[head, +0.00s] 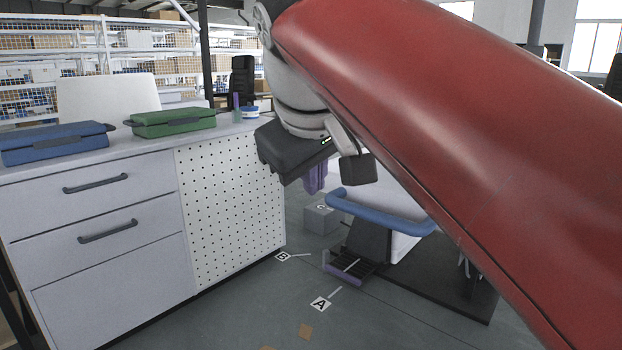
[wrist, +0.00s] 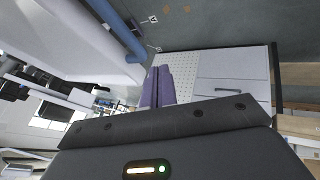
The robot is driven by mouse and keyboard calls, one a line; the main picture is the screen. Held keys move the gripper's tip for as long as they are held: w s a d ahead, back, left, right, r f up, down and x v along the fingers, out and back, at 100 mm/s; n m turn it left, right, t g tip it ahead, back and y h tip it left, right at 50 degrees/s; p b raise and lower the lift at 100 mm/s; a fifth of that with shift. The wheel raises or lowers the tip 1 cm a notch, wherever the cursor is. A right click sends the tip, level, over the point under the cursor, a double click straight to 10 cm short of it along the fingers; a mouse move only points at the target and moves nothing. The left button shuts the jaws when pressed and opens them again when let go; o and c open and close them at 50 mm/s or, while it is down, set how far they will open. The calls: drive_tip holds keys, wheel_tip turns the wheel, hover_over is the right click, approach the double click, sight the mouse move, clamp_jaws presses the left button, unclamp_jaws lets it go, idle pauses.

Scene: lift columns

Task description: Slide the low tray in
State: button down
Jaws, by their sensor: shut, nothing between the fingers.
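The low tray (head: 347,266) is a dark slatted tray with a purple front edge, close to the floor. It sticks out to the left from the foot of a white lift column with a blue bar (head: 375,214). My gripper (head: 315,181) is above the tray and well apart from it, with its purple fingers pointing down. In the wrist view, the two purple fingers of my gripper (wrist: 158,70) lie side by side, shut and empty. My red arm hides part of the column.
A white cabinet (head: 105,205) with drawers and a perforated side panel (head: 230,205) stands at left. It carries a blue case (head: 55,147) and a green case (head: 172,124). A grey box (head: 322,218) stands behind the tray. Floor around markers A (head: 320,303) and B (head: 283,257) is open.

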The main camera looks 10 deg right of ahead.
wheel_tip(320, 180, up, 4)
drive_tip(key=a, duration=0.2)
drive_tip(key=w+d+f+b, duration=0.1)
drive_tip(key=w+d+f, duration=0.4)
drive_tip(key=w+f, duration=0.2)
drive_tip(key=shift+w+f+n+b, duration=0.25)
drive_tip(key=shift+w+n+b, duration=0.05)
drive_tip(key=shift+w, duration=0.65)
drive_tip(key=shift+d, duration=0.2)
